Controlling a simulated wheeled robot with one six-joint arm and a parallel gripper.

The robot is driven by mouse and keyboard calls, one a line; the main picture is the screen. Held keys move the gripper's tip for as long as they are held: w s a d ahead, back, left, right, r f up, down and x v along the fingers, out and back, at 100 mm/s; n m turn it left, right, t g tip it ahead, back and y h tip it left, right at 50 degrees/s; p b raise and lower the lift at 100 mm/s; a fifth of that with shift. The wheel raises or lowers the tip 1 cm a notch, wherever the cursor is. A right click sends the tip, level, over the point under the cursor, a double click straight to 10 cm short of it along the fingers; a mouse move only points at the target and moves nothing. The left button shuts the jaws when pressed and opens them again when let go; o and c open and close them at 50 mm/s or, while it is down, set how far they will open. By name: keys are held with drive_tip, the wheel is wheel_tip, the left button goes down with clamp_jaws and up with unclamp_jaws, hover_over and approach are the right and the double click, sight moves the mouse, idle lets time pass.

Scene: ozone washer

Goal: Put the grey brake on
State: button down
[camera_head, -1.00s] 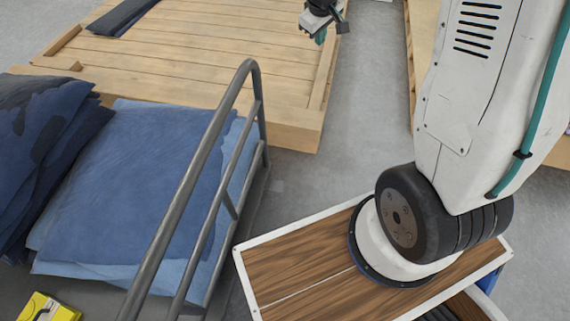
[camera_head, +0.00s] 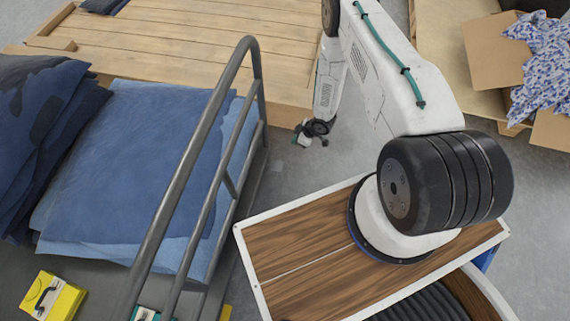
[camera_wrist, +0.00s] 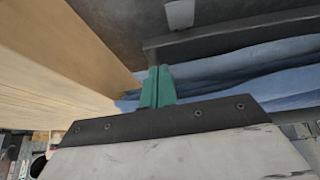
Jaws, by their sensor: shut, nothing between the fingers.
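My gripper (camera_head: 300,137) hangs low over the floor in the head view, between the wooden pallet and the cart with the grey tube rail (camera_head: 200,130). In the wrist view its two green fingers (camera_wrist: 157,86) are together with nothing between them. They point toward the cart's dark lower edge bar (camera_wrist: 230,36), with blue cloth beside it. A small pale grey plate (camera_wrist: 180,14) shows past the bar at the top of the wrist view, apart from the fingers. I cannot tell whether this plate is the grey brake. No brake is clearly recognisable in the head view.
Folded blue cloths (camera_head: 150,150) fill the cart, with a yellow case (camera_head: 50,296) at lower left. The wooden pallet (camera_head: 200,50) lies beyond. A cardboard box (camera_head: 495,62) with patterned cloth stands at upper right. Grey floor (camera_head: 290,210) is open between cart and my base.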

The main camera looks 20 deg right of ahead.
drive_tip(key=s+a+f+y, duration=0.1)
drive_tip(key=s+a+f, duration=0.1)
drive_tip(key=s+f, duration=0.2)
drive_tip(key=shift+f, duration=0.2)
hover_over(280, 166)
drive_tip(key=s+d, duration=0.1)
wheel_tip(280, 166, down, 8)
drive_tip(key=shift+s+d, duration=0.1)
drive_tip(key=shift+d, duration=0.05)
drive_tip(key=shift+s+d+f, duration=0.1)
drive_tip(key=shift+d+f, duration=0.05)
drive_tip(key=shift+f, duration=0.9)
drive_tip(key=shift+d+f, duration=0.15)
drive_tip(key=shift+f, duration=0.9)
